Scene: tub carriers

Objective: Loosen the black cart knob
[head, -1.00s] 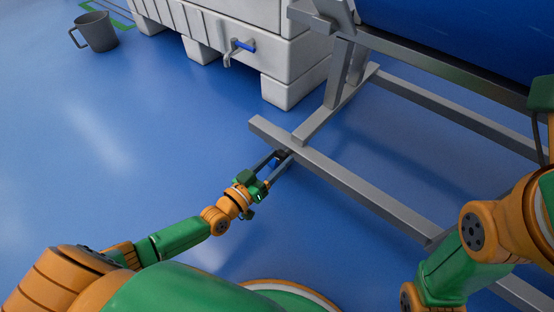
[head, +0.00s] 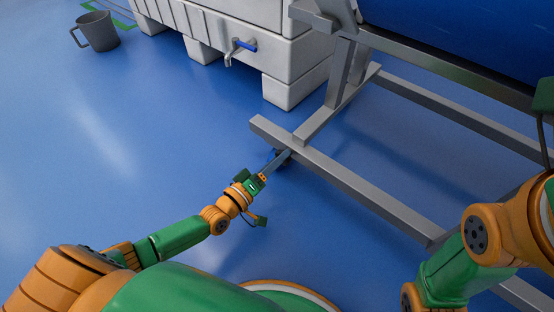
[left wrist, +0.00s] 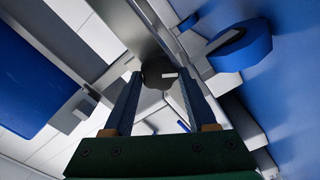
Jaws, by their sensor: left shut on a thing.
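The black knob (left wrist: 158,73) shows in the left wrist view as a dark rounded piece with a small white mark, close under the grey metal frame. My left gripper (left wrist: 155,82) is shut on it, one finger on each side. In the head view my left gripper (head: 279,159) reaches the near end of the cart's grey frame (head: 345,186), with its fingers seen nearly edge-on. The knob itself is hidden there. My right arm is at the right edge of the head view; its gripper fingers are out of the picture.
The cart carries a large blue drum (head: 470,35). A pale tub (head: 290,62) with a blue-handled tap (head: 244,46) stands behind. A grey jug (head: 97,31) is far left.

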